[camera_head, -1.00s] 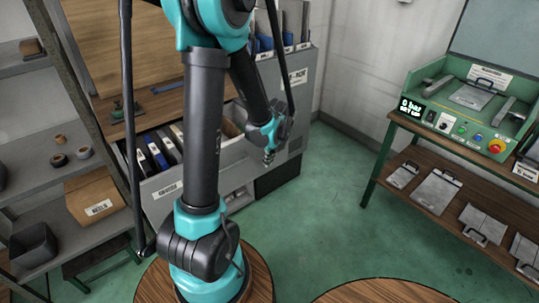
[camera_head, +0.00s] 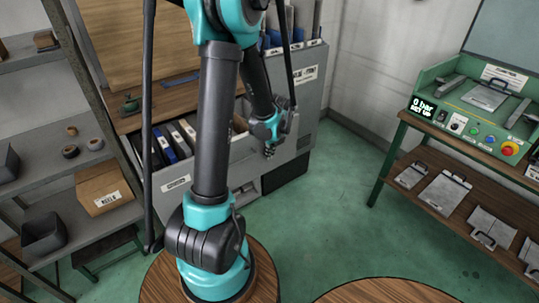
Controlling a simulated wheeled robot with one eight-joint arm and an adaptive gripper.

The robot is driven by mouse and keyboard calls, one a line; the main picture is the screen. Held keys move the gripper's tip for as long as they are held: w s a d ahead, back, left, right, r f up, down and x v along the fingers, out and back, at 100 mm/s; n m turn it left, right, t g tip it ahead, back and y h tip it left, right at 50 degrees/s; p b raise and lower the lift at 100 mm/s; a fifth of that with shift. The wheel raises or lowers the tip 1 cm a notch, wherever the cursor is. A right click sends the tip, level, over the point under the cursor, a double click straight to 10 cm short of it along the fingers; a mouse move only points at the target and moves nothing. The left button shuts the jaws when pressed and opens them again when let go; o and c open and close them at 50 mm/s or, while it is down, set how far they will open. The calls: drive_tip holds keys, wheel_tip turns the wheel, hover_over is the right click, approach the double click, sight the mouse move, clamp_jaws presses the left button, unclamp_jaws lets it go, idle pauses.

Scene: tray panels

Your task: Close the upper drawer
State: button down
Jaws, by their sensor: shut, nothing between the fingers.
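The upper drawer (camera_head: 177,183) is in the grey cabinet (camera_head: 308,88) at the centre left. It is pulled out, and binders (camera_head: 178,140) stand inside it. Its light front carries a label. My arm crosses in front of it and hides its middle. My gripper (camera_head: 269,153) is small in the picture, points down and is shut and empty. It is near the right end of the drawer front. I cannot tell whether it touches the drawer.
A shelf unit with a cardboard box (camera_head: 103,190) and dark bins (camera_head: 43,232) stands at the left. A green control bench (camera_head: 480,118) with a lower wooden shelf stands at the right. The green floor (camera_head: 320,225) between is clear. Round wooden tops (camera_head: 390,292) are at the front.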

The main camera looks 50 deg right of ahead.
sight(243, 130)
drive_tip(key=w+d, duration=0.1)
drive_tip(key=w, duration=0.5)
drive_tip(key=w+d, duration=0.2)
drive_tip(key=w, duration=0.4)
drive_tip(key=w+d, duration=0.1)
drive_tip(key=w, duration=0.6)
drive_tip(key=shift+w+d, duration=0.1)
drive_tip(key=shift+d, duration=0.2)
